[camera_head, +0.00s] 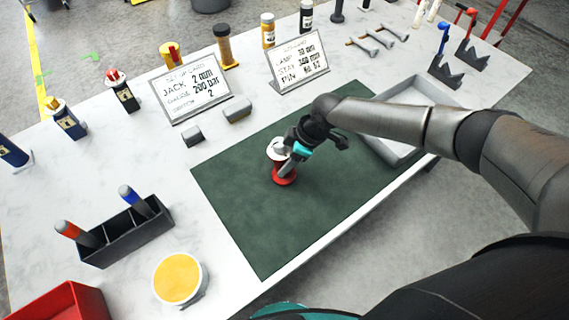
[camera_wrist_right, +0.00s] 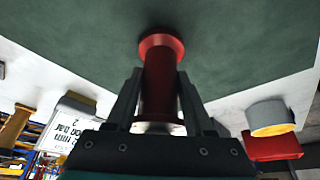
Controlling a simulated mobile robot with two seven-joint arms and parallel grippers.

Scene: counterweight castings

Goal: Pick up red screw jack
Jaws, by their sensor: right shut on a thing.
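The red screw jack (camera_head: 284,178) is at the green mat (camera_head: 245,220) in the head view, with a wide red base and a pale top. My right gripper (camera_head: 288,164) reaches it from the right and is shut on it. In the right wrist view, the red body (camera_wrist_right: 159,80) stands between the two fingers of my right gripper (camera_wrist_right: 157,95), with its flared end over the mat. I cannot tell whether the base touches the mat. My left gripper is not in view.
A grey tray (camera_head: 434,95) lies right of the mat. Two setup cards (camera_head: 190,85) and small grey blocks (camera_head: 237,110) stand behind it. A black holder (camera_head: 122,236), a white tub with yellow contents (camera_head: 179,278) and a red bin (camera_head: 65,303) are at left. The mat's front is clear.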

